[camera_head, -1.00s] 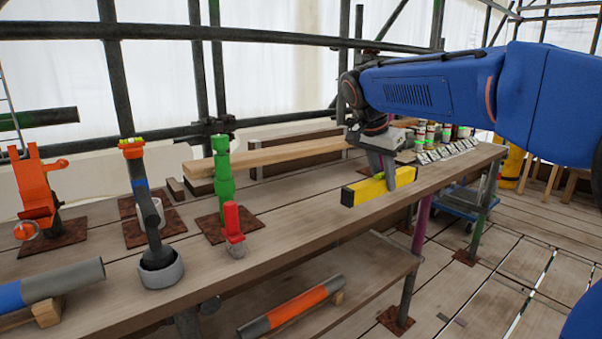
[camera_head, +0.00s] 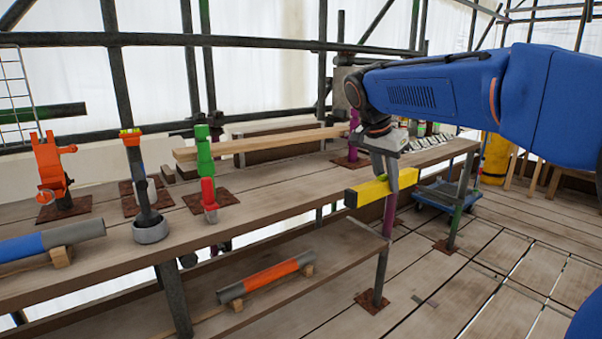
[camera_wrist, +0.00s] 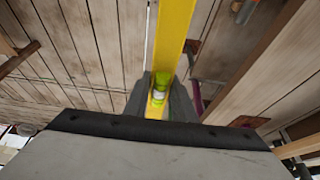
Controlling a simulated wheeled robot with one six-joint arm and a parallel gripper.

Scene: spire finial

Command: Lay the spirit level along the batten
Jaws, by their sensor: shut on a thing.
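The yellow spirit level (camera_head: 367,192) is held in my gripper (camera_head: 391,182), which is shut on it near its right part in the head view. The level hangs in the air by the front edge of the bench. In the wrist view the level (camera_wrist: 174,35) runs away from between the fingers (camera_wrist: 160,102), with a green vial showing. The batten (camera_head: 255,143) is a long pale timber lying toward the back of the bench, left of and behind my gripper. The level and the batten are well apart.
The bench (camera_head: 270,203) carries a green clamp (camera_head: 204,157), a red fitting (camera_head: 208,196), a grey upright tool (camera_head: 140,185) and an orange fitting (camera_head: 48,165) at the left. Small jars and labels stand behind my gripper. A tube with an orange band (camera_head: 268,275) lies on the lower shelf.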

